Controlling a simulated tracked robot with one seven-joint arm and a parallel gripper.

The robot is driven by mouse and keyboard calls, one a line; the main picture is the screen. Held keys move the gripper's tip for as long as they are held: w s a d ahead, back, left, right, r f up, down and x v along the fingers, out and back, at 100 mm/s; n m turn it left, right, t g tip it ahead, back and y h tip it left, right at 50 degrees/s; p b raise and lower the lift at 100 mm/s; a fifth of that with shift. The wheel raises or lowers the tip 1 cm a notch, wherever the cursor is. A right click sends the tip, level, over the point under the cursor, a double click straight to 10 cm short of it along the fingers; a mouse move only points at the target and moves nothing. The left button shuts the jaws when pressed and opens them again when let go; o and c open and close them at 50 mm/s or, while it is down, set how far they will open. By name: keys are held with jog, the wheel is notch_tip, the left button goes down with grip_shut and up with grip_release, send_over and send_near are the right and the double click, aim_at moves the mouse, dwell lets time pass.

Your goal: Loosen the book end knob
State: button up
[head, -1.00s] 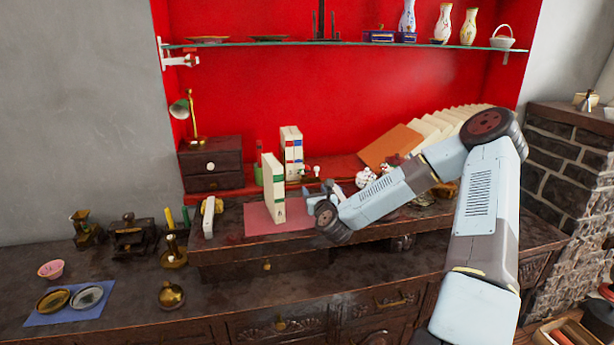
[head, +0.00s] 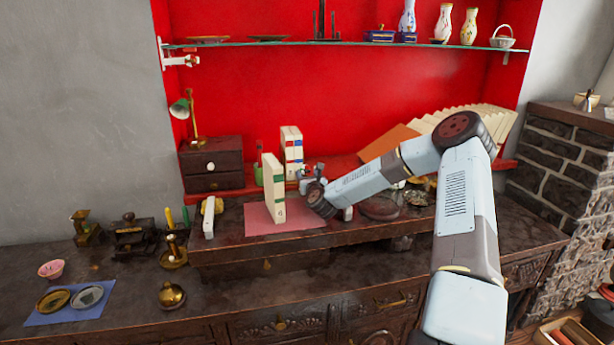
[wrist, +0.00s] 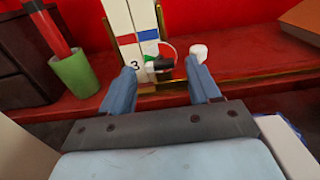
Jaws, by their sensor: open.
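In the wrist view, upright white books (wrist: 138,25) with blue and red labels stand against a thin brass book end (wrist: 161,18) with a brass base. A small dark knob-like piece (wrist: 158,65) sits low at this book end, and a short white cylinder (wrist: 198,53) stands just right of it. I cannot tell which is the knob. My gripper (wrist: 160,84) is open, its two blue-grey fingers pointing at the book end. The dark piece shows between the fingertips, with no clear contact. In the head view, my gripper (head: 308,176) is partly hidden by my wrist, right of the white books (head: 291,152).
A green cup (wrist: 63,74) holding a red item is left of the fingers. A nearer white book (head: 273,188) stands on a pink mat (head: 290,228). A dark drawer box (head: 211,163) is left. An orange board (head: 389,146) leans at right. A glass shelf (head: 340,44) is above.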

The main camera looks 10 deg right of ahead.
jog(key=shift+w, duration=0.65)
jog(key=shift+c, duration=0.3)
jog(key=c, duration=1)
